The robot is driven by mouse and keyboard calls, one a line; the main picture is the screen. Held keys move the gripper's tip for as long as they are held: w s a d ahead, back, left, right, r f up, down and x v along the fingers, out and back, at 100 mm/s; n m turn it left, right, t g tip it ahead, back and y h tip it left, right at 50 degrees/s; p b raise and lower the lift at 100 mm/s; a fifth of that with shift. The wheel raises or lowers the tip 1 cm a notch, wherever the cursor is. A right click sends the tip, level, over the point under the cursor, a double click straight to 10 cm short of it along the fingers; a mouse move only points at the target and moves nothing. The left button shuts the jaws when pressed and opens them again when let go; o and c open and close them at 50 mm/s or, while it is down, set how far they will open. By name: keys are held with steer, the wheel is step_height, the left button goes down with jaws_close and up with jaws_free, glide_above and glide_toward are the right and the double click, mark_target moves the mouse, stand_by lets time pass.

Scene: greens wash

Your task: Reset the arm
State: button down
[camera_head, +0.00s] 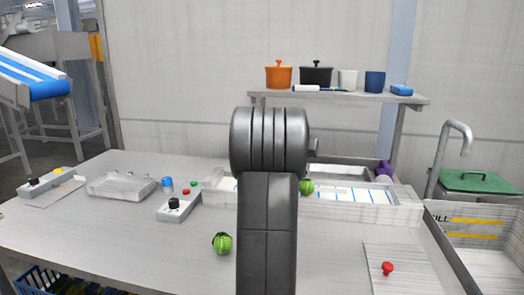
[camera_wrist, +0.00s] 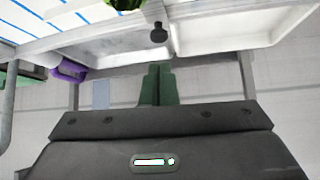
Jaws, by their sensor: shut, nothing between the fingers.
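My arm (camera_head: 267,190) rises dark grey through the middle of the head view and hides part of the table behind it. My gripper is hidden behind the arm there. In the wrist view my gripper (camera_wrist: 158,70) shows two green fingers side by side, shut and empty. White tray compartments (camera_wrist: 112,45) with a dark knob (camera_wrist: 158,33) between them show beyond the fingertips. I cannot tell how far the fingers are from them.
One green cabbage (camera_head: 222,243) lies on the table left of my arm. Another (camera_head: 306,187) is by the white trough (camera_head: 395,213). Control boxes (camera_head: 178,208), a clear tray (camera_head: 121,186) and a red knob (camera_head: 387,268) are around. A sink (camera_head: 490,262) stands right, a shelf (camera_head: 340,97) behind.

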steer(key=x, duration=0.6)
steer(key=shift+w+d+f, duration=0.1)
steer(key=shift+w+f, duration=0.1)
steer(key=shift+f, duration=0.1)
